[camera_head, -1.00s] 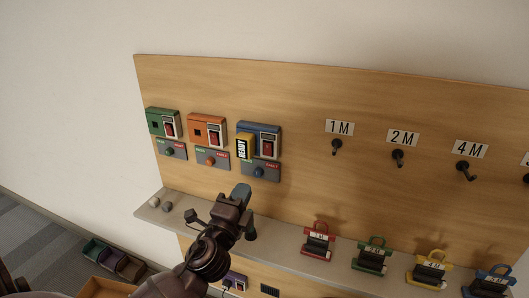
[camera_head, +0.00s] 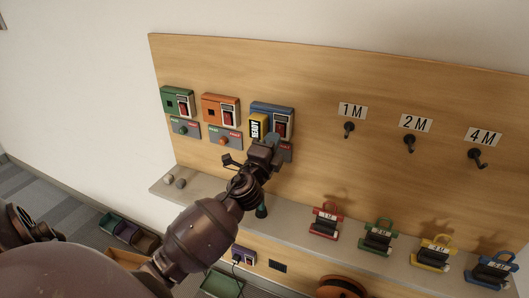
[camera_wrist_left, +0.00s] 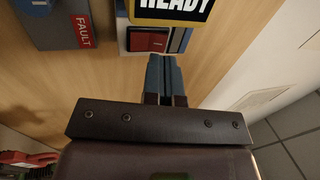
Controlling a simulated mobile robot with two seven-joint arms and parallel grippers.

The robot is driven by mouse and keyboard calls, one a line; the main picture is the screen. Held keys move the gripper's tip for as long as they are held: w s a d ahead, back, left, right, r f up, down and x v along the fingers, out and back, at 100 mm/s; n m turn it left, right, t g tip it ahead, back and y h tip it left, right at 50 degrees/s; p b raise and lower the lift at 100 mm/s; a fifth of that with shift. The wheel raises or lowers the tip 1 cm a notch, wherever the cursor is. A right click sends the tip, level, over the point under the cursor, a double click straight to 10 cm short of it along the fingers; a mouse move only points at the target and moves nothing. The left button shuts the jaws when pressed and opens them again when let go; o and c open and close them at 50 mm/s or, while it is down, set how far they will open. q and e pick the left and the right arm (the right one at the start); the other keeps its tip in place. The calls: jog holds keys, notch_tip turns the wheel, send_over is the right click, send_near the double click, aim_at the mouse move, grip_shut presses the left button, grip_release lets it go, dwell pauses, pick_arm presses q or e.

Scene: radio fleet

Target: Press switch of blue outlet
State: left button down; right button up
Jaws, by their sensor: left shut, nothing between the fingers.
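The blue outlet (camera_head: 286,110) is on the upright wooden board, the rightmost of three outlets. A yellow READY tag (camera_head: 256,127) hangs on its left part. Its red switch (camera_wrist_left: 148,41) shows in the left wrist view, just beyond the fingertips, below the tag (camera_wrist_left: 172,12). My left gripper (camera_head: 273,139) is in front of the lower part of the blue outlet, shut and empty. In the left wrist view its bluish fingertips (camera_wrist_left: 164,62) are close to the switch; I cannot tell whether they touch. The gripper partly hides the panel under the outlet. My right gripper is not in view.
Green (camera_head: 176,101) and orange (camera_head: 220,110) outlets are to the left, with FAULT panels below. Pegs under 1M, 2M and 4M labels are to the right. Several coloured handled items stand on the shelf (camera_head: 291,228) below. Bins (camera_head: 120,232) lie on the floor.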

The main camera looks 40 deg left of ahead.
aim_at(280, 126)
pick_arm(q)
jog(key=shift+x, duration=1.6)
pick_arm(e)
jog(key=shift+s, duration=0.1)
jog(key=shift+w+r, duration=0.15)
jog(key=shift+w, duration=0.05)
pick_arm(q)
jog(key=shift+w+r+p, duration=0.1)
jog(key=shift+r+p, duration=0.3)
jog(key=shift+p, duration=0.5)
jog(key=shift+f, duration=0.25)
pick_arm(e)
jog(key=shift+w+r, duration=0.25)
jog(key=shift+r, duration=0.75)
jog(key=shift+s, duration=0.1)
